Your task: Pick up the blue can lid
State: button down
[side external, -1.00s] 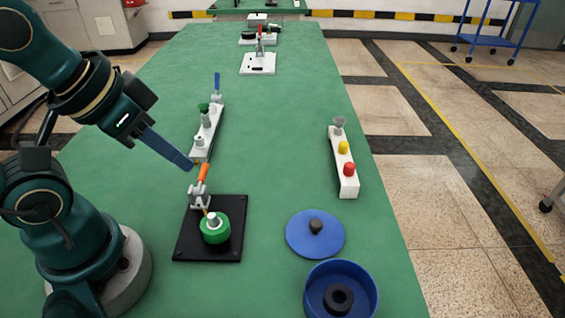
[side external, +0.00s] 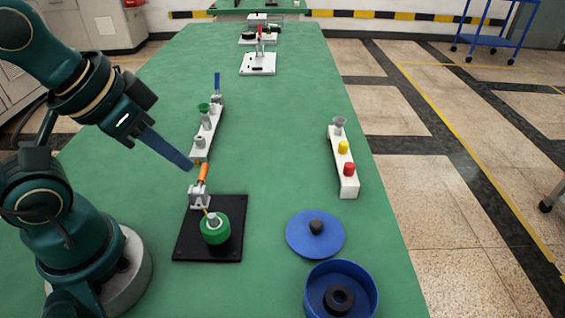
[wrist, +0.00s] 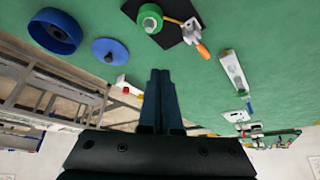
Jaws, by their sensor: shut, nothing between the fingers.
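The blue can lid (side external: 301,240) is a flat round disc with a dark knob. It lies on the green table, just behind the open blue can (side external: 311,292), which has a dark ring inside. The lid also shows in the wrist view (wrist: 103,55), left of my fingers, with the can (wrist: 72,29) further left. My gripper (side external: 190,166) is shut and empty. It is above the table, up and left of the lid and well apart from it. In the wrist view its two fingers (wrist: 160,73) are pressed together.
A black plate (side external: 187,245) with a green cylinder (side external: 223,228) and an orange-handled clamp (side external: 203,173) stands between my arm and the lid. White racks (side external: 349,184) hold colored pieces. Table is clear around the lid's far side.

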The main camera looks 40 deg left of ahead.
jog(key=c, duration=0.6)
grip_release()
jog(key=shift+o, duration=0.2)
